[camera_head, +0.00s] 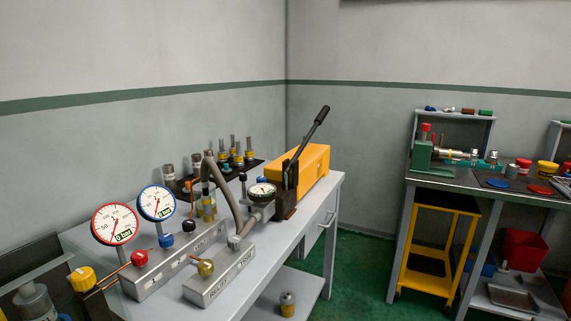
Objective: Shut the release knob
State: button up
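The hand pump (305,168) has a yellow tank and a long black lever slanting up to the right. It stands at the far end of the grey bench. A small dark knob (242,178) stands upright by the pump's small dial gauge. Other knobs are a brass one (205,267) on the front metal block, a black one (190,226) and a red one (139,258) on the block behind. I cannot tell which is the release knob, or whether it is open or shut. My gripper is not in view.
Red-rimmed (115,223) and blue-rimmed (157,202) gauges stand on the rear block. A grey hose (222,194) arches to the front block. Several fittings stand on a black tray (248,166). A second bench (470,183) stands right, beyond clear green floor.

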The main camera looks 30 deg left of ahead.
aim_at(259, 180)
jog(key=u, duration=0.4)
jog(key=i, duration=1)
jog(key=u, duration=0.65)
